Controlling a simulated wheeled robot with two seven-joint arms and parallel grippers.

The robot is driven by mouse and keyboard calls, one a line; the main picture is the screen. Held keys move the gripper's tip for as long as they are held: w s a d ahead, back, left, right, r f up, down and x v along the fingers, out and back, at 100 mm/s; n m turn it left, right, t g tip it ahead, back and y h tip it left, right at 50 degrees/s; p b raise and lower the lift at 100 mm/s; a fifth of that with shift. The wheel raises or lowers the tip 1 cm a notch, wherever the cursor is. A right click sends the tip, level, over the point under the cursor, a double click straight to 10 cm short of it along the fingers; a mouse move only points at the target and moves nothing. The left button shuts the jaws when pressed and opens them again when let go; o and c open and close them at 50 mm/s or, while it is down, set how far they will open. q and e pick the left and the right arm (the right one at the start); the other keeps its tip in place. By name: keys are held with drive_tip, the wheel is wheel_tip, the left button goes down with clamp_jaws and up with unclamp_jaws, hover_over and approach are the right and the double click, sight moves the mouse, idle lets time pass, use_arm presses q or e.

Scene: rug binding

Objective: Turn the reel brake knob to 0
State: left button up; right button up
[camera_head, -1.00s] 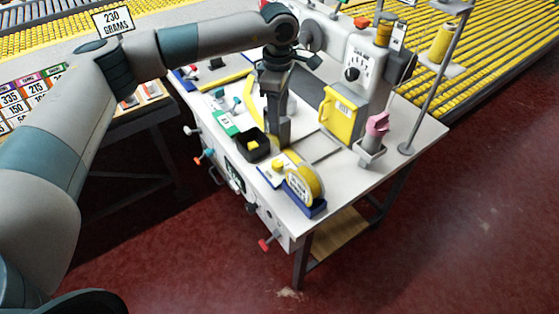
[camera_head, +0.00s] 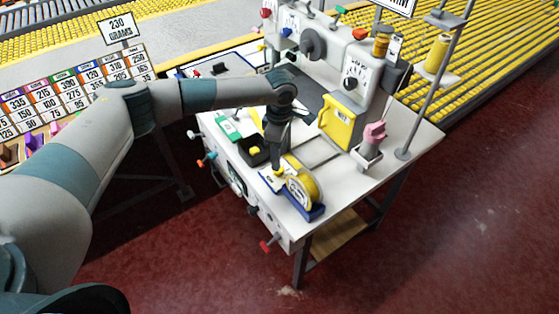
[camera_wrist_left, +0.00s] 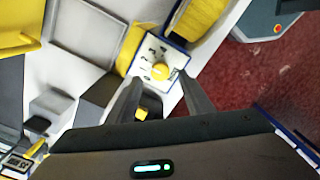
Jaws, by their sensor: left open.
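The reel brake knob is a small yellow knob (camera_wrist_left: 160,72) on a white dial plate (camera_wrist_left: 146,50) with dark marks too small to read. The plate is blue-edged and stands beside the yellow reel (camera_head: 303,187) in its blue holder (camera_head: 313,212). My left gripper (camera_head: 277,166) is over the knob, pointing down. In the left wrist view, the open fingers of the left gripper (camera_wrist_left: 159,76) lie on either side of the knob. I cannot tell whether they touch it. In the head view the gripper partly hides the dial. My right gripper is not in view.
A black tray (camera_head: 249,160) with a yellow block is close beside the gripper. A yellow case (camera_head: 338,118), a pink item on a stand (camera_head: 375,133) and the machine with a dial (camera_head: 352,83) stand behind. The table's front edge is near the reel.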

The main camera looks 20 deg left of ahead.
use_arm(q)
drive_tip(key=shift+f+p, duration=0.65)
drive_tip(key=shift+f, duration=1.95)
drive_tip(key=c, duration=1)
